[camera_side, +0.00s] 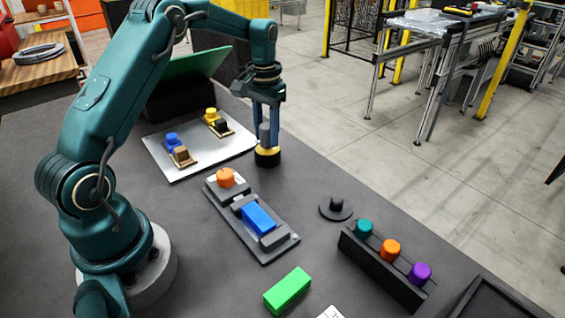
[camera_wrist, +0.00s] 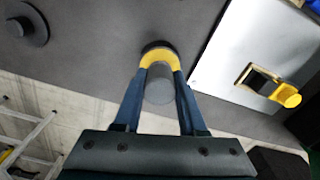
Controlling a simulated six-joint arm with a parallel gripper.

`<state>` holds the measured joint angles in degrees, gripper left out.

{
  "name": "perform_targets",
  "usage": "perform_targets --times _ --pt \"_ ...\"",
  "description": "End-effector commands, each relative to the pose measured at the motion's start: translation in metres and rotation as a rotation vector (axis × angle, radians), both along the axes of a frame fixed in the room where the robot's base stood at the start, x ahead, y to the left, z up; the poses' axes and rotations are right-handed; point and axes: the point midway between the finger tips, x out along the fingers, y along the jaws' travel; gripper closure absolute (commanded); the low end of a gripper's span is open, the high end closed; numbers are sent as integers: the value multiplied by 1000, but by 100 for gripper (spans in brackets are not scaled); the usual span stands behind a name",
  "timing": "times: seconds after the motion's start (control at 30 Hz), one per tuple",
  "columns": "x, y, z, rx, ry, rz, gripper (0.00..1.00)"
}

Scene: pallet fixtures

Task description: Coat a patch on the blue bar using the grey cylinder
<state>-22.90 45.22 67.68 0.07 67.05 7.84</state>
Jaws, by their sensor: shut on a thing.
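The grey cylinder (camera_side: 265,133) is upright between the fingers of my gripper (camera_side: 266,140), with a yellow band and a wide black end below it. In the wrist view the fingers of my gripper (camera_wrist: 160,80) close on the grey cylinder (camera_wrist: 159,88). I cannot tell whether its black end touches the table. The blue bar (camera_side: 259,218) lies in a grey fixture (camera_side: 254,248), in front of my gripper and apart from it. An orange round piece (camera_side: 226,177) sits at the fixture's far end.
A pale plate (camera_side: 185,174) with blue and yellow pieces lies left of my gripper. A black disc with a peg (camera_side: 336,209) and a rack (camera_side: 380,273) of teal, orange and purple caps stand to the right. A green block (camera_side: 288,291) lies in front.

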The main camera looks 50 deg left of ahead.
Motion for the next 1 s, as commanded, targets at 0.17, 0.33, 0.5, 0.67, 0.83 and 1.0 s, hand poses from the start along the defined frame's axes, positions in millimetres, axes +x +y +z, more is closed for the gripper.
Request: perform_targets --times 0.17,0.33,0.5,0.67,0.83,1.0 --pt "0 0 0 0 0 0 100" --pt "0 0 -2 0 0 0 100" --pt "0 0 -4 0 -1 0 100" --pt "0 0 -6 0 0 0 100" --pt "0 0 -8 0 0 0 100" --pt "0 0 -10 0 0 0 100"
